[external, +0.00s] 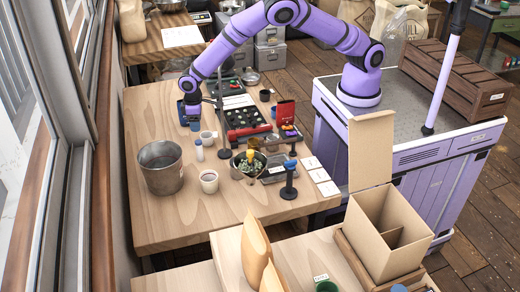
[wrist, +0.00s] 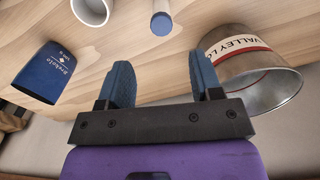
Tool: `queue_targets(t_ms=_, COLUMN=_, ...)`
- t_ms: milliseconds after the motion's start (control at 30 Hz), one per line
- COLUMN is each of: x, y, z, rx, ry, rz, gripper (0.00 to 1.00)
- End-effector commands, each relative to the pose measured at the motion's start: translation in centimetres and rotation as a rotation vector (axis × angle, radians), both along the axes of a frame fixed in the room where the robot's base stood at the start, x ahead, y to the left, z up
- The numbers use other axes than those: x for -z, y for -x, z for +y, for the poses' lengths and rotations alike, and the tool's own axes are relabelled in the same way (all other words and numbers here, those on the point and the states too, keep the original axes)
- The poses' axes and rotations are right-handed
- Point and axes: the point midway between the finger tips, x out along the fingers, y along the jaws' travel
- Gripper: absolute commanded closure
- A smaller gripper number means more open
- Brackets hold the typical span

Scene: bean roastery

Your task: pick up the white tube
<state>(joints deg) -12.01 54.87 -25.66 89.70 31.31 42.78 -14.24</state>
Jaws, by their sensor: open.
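The white tube (external: 199,151) is a small, slim cylinder standing on the wooden table, between the metal bucket and a white cup. In the wrist view the tube (wrist: 161,6) is partly cut off by the top edge, and its blue-grey end (wrist: 161,23) shows. My gripper (external: 191,117) is above the table, farther from the camera than the tube in the external view. In the wrist view my gripper (wrist: 164,78) has its two blue fingers spread apart, with nothing between them. The tube lies ahead of the gap, apart from the fingers.
A metal bucket (wrist: 262,80) stands close to the right finger. A blue packet (wrist: 45,72) is left of my gripper. A white cup (wrist: 92,8) is left of the tube.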

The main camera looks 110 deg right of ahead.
Motion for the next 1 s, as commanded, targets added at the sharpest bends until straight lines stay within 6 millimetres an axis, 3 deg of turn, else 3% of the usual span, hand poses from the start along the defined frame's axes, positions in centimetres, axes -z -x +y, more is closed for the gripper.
queue_targets(t_ms=100, x=2.0, y=0.0, z=0.0, rx=-0.001, ry=0.000, rz=0.000, gripper=0.41)
queue_targets(t_ms=333, x=4.0, y=0.0, z=0.0, rx=-0.001, ry=-0.001, rz=0.000, gripper=0.41)
queue_targets(t_ms=1000, x=12.2, y=0.2, z=0.1, rx=0.000, ry=0.000, rz=0.000, gripper=0.41)
